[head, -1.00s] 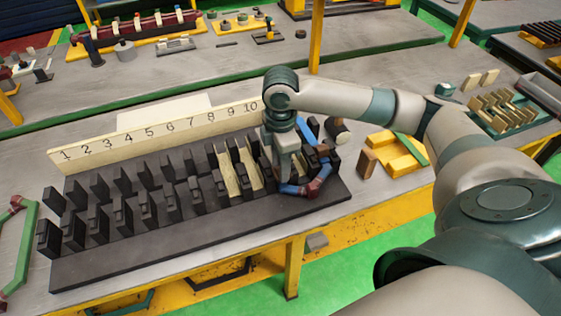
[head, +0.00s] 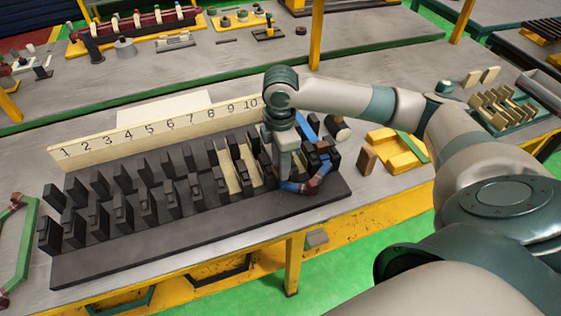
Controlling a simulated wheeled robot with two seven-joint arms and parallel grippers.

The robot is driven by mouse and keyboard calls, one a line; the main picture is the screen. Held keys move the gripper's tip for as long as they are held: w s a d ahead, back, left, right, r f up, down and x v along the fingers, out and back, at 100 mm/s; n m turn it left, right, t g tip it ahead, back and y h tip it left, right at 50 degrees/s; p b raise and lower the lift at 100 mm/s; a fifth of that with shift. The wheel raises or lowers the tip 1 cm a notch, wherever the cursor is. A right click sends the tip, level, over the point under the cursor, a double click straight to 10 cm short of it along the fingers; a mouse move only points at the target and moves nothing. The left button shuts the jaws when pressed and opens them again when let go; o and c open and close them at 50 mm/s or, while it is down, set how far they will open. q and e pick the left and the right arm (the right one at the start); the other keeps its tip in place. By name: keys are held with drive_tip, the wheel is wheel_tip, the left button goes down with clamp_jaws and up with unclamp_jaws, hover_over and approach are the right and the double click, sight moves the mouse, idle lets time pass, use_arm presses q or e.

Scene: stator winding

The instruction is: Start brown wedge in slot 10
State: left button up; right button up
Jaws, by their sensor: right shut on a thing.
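The black slotted stator block (head: 150,253) lies on the table with rows of black teeth. A cream board (head: 165,132) behind it carries the slot numbers 1 to 10. My right gripper (head: 288,172) points down over the block's right end, near slot 10. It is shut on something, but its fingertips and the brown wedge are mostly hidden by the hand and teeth. A blue and dark red coil (head: 292,187) curves around the front of the right end, just below the gripper. Cream liners (head: 229,173) stand in slots left of the gripper. My left gripper is not in view.
A brown block (head: 367,158) and a yellow holder (head: 392,150) lie right of the stator. A green tray with wooden pieces (head: 510,115) stands farther right. A green coil frame (head: 28,245) lies at the left edge. Another bench with parts is behind.

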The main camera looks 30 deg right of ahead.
drive_tip(key=shift+f+p, duration=0.1)
drive_tip(key=shift+p, duration=0.2)
idle(0.5)
drive_tip(key=shift+w+d+p, duration=0.15)
drive_tip(key=shift+w+p, duration=0.2)
drive_tip(key=shift+w, duration=0.4)
idle(0.6)
drive_tip(key=o, duration=1.1)
drive_tip(key=shift+w, duration=0.15)
drive_tip(key=shift+r+b, duration=1.5)
drive_tip(key=shift+r, duration=7.15)
